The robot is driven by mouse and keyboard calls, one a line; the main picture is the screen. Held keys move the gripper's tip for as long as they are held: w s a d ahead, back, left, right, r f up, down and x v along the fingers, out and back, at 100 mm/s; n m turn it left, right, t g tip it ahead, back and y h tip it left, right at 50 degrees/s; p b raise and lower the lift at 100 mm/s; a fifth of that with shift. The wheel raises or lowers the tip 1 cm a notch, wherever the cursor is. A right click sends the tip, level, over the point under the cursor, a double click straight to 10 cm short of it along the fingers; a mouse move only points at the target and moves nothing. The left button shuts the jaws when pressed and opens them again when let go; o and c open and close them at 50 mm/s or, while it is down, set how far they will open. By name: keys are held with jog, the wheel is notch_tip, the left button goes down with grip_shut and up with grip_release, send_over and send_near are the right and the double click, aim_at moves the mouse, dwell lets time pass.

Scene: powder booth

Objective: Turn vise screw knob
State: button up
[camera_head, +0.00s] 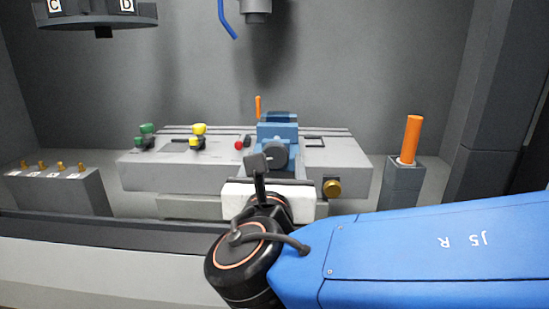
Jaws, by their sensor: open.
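A blue vise (278,131) stands on the grey machine table (225,178), right of its middle. A round grey part (277,154) shows at the vise's front; it looks like the screw knob, partly covered by a dark bracket on my wrist. My gripper (268,190) is seen from behind, with its white body in front of the table and below the vise. It is open. Its fingertips are hidden, so I cannot tell whether they touch the knob. My blue arm reaches in from the right.
A brass knob (332,187) sits on the table front, right of my gripper. Green (146,134), yellow (198,134) and red (239,145) parts stand left of the vise. An orange rod (411,138) stands on a grey post at right. A block with brass pieces (60,190) is at left.

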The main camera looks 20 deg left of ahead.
jog(key=shift+x, duration=1.4)
jog(key=c, duration=1.1)
jog(key=shift+o, duration=0.2)
jog(key=shift+m, duration=0.3)
jog(key=m, duration=0.5)
jog(key=shift+m, duration=0.3)
jog(key=m, duration=1)
jog(key=shift+m, duration=0.4)
jog(key=m, duration=0.5)
jog(key=shift+f+m, duration=0.1)
jog(key=shift+m, duration=0.2)
